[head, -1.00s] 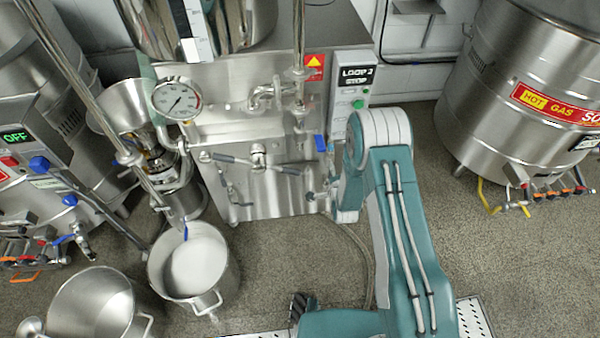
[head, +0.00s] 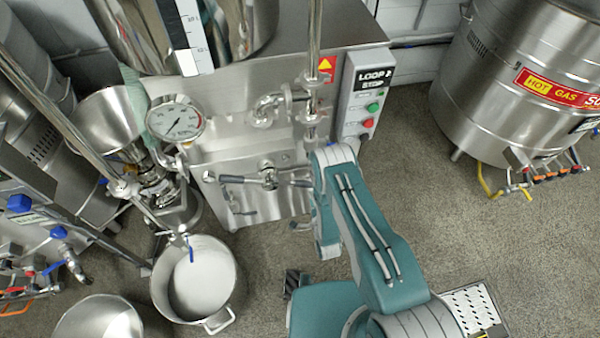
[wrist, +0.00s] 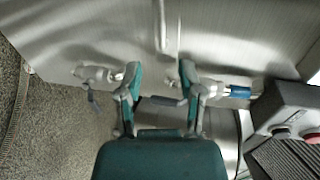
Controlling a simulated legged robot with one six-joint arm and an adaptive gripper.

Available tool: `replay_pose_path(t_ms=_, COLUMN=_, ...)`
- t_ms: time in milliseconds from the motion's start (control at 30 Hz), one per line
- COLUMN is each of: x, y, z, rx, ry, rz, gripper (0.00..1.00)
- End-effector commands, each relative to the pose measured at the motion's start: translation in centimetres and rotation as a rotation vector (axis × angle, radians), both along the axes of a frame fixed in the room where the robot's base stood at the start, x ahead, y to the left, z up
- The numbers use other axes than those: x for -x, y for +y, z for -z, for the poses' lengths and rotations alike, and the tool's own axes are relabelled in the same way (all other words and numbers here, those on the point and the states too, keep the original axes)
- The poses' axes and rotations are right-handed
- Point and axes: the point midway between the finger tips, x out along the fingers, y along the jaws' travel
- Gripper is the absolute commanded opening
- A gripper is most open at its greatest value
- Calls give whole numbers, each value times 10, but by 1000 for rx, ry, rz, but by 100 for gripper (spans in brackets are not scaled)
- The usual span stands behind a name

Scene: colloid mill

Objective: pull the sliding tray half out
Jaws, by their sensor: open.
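I cannot clearly tell the sliding tray from the other steel parts. In the head view, the steel machine (head: 235,125) has a front with a crossed handle (head: 268,176) and smaller fittings below it. My gripper's fingers are mostly hidden behind my teal arm there, low at the machine's right front. In the wrist view my gripper (wrist: 160,85) is open, its two teal and grey fingers apart in front of a brushed steel surface (wrist: 225,35). A short dark bar (wrist: 168,101) shows between the fingers; I cannot tell whether they touch it.
A control box (head: 362,95) is on the machine's right side. A blue-handled valve (wrist: 238,92) lies right of the fingers in the wrist view. A white-filled pot (head: 200,280) stands front left, a large steel tank (head: 515,80) right. Floor (head: 400,180) between machine and tank is clear.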

Motion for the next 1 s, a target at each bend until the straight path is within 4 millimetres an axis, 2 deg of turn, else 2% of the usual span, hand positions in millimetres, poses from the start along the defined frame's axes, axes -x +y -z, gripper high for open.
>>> replay_pose_path(t_ms=400, x=-64, y=26, z=16, rx=10, ry=-3, rz=0, gripper=48)
replay_pose_path(t_ms=600, x=-89, y=32, z=21, rx=9, ry=-2, rz=0, gripper=48)
replay_pose_path(t_ms=767, x=-98, y=33, z=22, rx=5, ry=-1, rz=1, gripper=48)
replay_pose_path(t_ms=1000, x=-98, y=35, z=24, rx=10, ry=0, rz=0, gripper=48)
